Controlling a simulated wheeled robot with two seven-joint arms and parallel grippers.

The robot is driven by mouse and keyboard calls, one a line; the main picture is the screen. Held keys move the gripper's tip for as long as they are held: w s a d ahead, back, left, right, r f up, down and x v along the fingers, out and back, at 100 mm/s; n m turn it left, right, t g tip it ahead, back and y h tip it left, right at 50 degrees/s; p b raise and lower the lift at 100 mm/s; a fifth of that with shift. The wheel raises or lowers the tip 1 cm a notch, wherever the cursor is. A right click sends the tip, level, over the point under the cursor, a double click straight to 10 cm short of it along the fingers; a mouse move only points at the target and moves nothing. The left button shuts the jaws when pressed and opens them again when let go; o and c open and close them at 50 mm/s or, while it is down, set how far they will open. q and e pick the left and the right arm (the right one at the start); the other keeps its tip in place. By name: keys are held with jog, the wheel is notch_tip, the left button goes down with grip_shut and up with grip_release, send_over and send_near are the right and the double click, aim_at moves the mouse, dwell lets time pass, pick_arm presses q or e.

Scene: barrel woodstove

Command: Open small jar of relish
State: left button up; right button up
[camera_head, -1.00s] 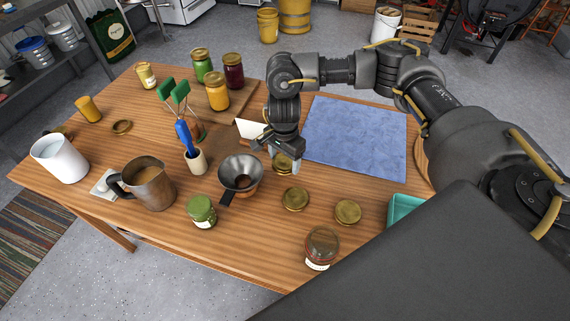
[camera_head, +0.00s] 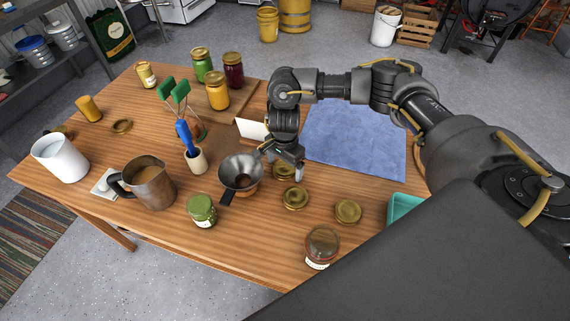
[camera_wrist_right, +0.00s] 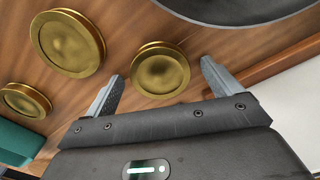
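Another green jar (camera_head: 202,65) with a gold lid stands at the back. My right gripper (camera_head: 284,164) points down over a brass lid (camera_head: 283,172), right of the metal funnel (camera_head: 240,173). In the wrist view my right gripper (camera_wrist_right: 160,69) is open, and this brass lid (camera_wrist_right: 160,74) shows between its fingertips, with nothing gripped. Contact with the lid cannot be told. My left gripper is out of view.
A glass jar (camera_head: 322,247) stands in front. A metal mug (camera_head: 151,184), white container (camera_head: 60,158) and brush holder (camera_head: 196,161) are left. A blue mat (camera_head: 355,138) lies right, a teal tray (camera_head: 402,208) before it.

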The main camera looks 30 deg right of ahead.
aim_at(285, 168)
jog(key=shift+r, duration=0.1)
notch_tip(285, 168, up, 12)
dwell(0.6)
jog(key=shift+r, duration=0.1)
